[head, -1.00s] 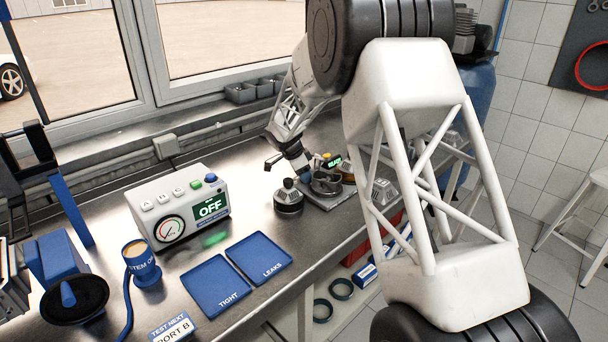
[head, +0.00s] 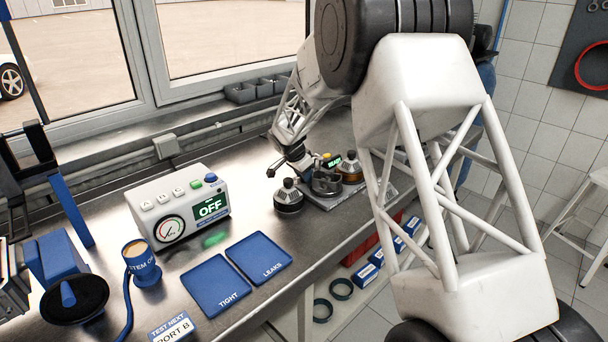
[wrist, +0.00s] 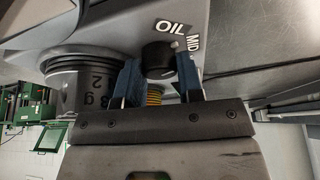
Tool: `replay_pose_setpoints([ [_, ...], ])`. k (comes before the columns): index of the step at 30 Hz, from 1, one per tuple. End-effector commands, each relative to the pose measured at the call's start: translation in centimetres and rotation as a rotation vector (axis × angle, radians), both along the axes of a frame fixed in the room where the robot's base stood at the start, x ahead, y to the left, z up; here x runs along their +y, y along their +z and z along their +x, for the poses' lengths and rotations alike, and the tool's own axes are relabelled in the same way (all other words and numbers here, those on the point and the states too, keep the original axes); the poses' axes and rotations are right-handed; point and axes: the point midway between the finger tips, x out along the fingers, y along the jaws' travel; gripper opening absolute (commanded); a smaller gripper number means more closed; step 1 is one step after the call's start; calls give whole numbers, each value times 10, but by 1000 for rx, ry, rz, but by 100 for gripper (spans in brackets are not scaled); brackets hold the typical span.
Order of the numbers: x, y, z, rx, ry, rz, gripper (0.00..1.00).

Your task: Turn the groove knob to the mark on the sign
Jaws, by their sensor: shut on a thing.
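The groove knob (wrist: 158,60) is a round black knob in the wrist view, on a grey panel. My gripper (wrist: 160,70) has its two blue fingers on either side of it, shut on the knob. White letters "OIL" (wrist: 170,27) and "MID" (wrist: 193,43) stand on the panel beside the knob. A light pointer line shows at the knob's rim, near these letters. I cannot read a sign giving the mark.
A grey piston-like part (wrist: 82,85) marked "8 2" sits close to my left finger in the wrist view. A dark domed part (head: 288,198) stands left of the fixture. A tester reading OFF (head: 180,208) and blue trays (head: 258,258) lie farther left.

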Motion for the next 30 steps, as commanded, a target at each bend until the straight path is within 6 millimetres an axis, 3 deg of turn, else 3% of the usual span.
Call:
replay_pose_setpoints([
  [7, -1, 1, 0, -1, 134, 0, 11],
  [17, -1, 1, 0, -2, 150, -1, 11],
  [18, -1, 1, 0, -2, 149, -1, 36],
  [20, -1, 1, 0, -2, 149, -1, 44],
  [30, -1, 0, 0, -1, 142, -1, 44],
])
